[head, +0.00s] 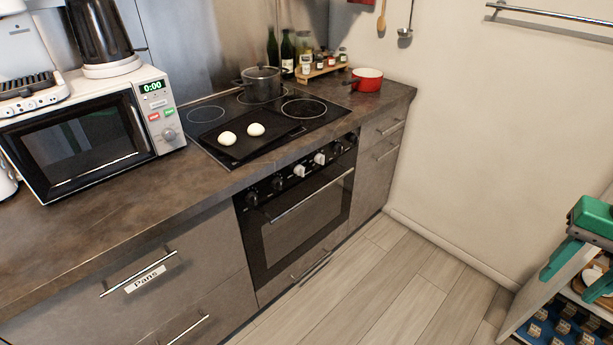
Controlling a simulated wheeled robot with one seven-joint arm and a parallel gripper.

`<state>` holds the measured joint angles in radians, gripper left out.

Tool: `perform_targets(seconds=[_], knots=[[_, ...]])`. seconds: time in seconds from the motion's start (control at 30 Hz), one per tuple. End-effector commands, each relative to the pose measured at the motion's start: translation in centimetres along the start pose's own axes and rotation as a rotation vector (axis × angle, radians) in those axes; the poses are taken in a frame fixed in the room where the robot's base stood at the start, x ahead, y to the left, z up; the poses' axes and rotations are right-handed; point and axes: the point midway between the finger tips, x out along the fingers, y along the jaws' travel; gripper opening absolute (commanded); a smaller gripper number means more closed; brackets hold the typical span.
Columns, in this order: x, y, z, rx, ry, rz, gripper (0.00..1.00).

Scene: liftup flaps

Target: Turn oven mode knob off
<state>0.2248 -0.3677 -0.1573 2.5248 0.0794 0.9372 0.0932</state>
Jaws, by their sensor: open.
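The oven (305,215) is built into the counter under the cooktop, with its door shut. Its black front panel carries a row of knobs: black ones at both ends, and a left white knob (299,171) and a right white knob (320,158) in the middle. The markings are too small to read, so I cannot tell which is the mode knob or how it is set. My green gripper (568,284) is at the far right edge, open and empty, well away from the oven and touching no knob.
The oven door handle (312,194) runs below the knobs. A shelf unit (553,298) is beneath my gripper. The wooden floor (385,275) between is clear.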

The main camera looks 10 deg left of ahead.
Motion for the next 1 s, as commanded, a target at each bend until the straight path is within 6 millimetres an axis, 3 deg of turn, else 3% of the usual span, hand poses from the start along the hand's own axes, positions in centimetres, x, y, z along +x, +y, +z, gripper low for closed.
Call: perform_targets(seconds=[0.2, 0.5, 0.73, 1.0], knots=[[3.2, -6.3, -5.4, -0.025, 0.019, -0.057, 0.47], [8.9, -16.9, -10.0, -0.021, -0.003, -0.226, 0.47], [13.2, -25.7, -11.0, 0.032, -0.073, -0.403, 0.47], [17.1, -35.9, -10.3, 0.163, -0.217, -0.638, 0.47]])
